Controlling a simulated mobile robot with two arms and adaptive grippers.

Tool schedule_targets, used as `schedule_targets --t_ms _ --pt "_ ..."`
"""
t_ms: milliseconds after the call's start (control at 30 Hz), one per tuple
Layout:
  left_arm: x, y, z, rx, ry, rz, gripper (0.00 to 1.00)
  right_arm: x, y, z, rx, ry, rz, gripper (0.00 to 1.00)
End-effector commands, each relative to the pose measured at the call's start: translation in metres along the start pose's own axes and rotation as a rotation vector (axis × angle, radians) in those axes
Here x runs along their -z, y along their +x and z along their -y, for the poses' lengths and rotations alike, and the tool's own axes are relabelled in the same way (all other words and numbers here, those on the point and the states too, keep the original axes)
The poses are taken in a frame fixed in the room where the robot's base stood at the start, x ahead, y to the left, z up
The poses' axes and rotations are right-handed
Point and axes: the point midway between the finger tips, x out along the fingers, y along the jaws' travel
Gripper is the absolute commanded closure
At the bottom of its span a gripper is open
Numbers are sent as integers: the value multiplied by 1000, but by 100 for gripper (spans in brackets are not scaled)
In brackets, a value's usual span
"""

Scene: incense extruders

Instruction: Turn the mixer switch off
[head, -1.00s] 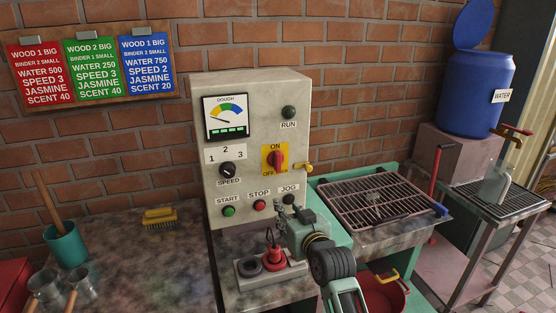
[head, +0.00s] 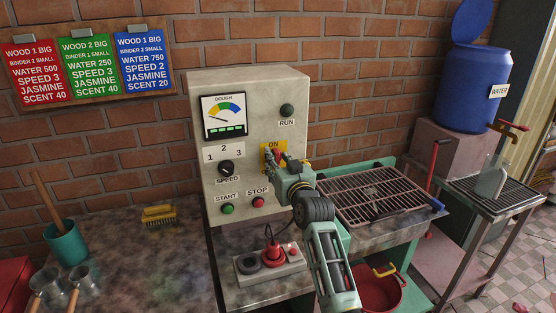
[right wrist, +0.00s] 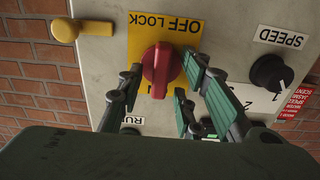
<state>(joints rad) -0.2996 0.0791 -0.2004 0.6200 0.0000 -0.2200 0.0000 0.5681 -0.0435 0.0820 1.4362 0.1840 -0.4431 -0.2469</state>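The mixer switch is a red rotary knob (right wrist: 160,68) on a yellow plate (right wrist: 178,28) marked ON and OFF LOCK, on the grey control box (head: 250,95). In the right wrist view, which is upside down, its grip bar stands roughly upright, in line with ON. My right gripper (right wrist: 166,74) is open, with fingers on both sides of the knob and small gaps visible. In the head view my right gripper (head: 277,160) is at the box front and hides most of the knob (head: 277,153) and plate. My left gripper is not in view.
A brass-coloured latch (right wrist: 66,30) sticks out beside the plate. The speed dial (head: 226,168), start button (head: 228,209) and stop button (head: 258,202) are nearby on the box. A rack (head: 370,195) lies to the right.

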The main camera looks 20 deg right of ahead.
Motion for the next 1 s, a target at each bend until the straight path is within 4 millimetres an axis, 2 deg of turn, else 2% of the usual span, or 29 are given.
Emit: schedule_targets --t_ms 267,667,1000 --pt "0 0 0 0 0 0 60 0 2 0 0 0 -1 67" --pt "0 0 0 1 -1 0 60 0 1 0 0 0 0 100" --pt "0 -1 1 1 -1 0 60 0 1 0 0 -15 0 100"
